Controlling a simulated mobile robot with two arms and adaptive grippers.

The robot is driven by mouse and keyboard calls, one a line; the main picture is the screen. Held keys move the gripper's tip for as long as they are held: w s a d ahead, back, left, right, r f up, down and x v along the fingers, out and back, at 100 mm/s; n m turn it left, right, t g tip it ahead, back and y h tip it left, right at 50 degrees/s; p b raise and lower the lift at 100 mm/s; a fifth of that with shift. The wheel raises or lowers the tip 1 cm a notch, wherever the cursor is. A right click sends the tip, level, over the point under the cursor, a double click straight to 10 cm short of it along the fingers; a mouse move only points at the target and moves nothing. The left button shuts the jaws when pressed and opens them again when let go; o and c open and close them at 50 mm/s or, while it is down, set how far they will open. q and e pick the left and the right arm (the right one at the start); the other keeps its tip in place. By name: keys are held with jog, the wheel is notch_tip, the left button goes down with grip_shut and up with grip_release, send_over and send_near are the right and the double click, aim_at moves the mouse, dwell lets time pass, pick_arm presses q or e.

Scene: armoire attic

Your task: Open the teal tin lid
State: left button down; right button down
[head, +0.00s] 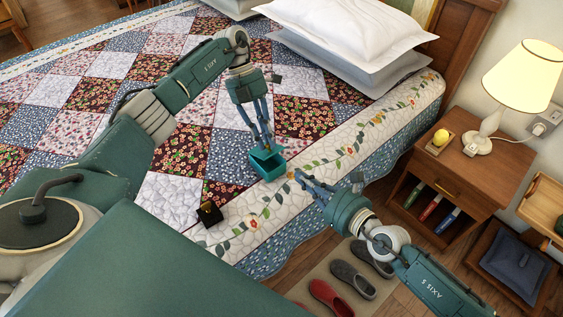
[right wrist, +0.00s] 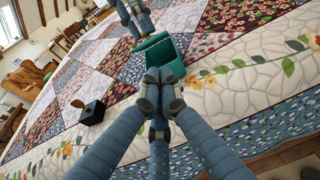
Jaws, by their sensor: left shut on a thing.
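The teal tin (head: 268,166) is on the bed's quilt near its floral border; it also shows in the right wrist view (right wrist: 153,56), just beyond the fingertips.
A small black box with a gold top (head: 209,214) sits on the quilt (head: 160,195) left of the tin. Pillows (head: 345,35) lie at the bed's head. A nightstand (head: 455,165) with a lamp (head: 515,80) stands right. Slippers (head: 352,280) are on the floor.

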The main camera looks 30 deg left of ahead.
aim_at(271, 151)
jog(key=x, duration=1)
jog(key=shift+d+r, duration=0.1)
jog(key=shift+w+a+r, duration=0.1)
jog(key=shift+a+r, duration=0.25)
jog(key=shift+r, duration=0.4)
pick_arm(q)
jog(key=shift+f, duration=0.1)
pick_arm(e)
jog(key=shift+r, duration=0.1)
pick_arm(q)
jog(key=c, duration=1.7)
grip_release()
jog(key=shift+o, duration=0.2)
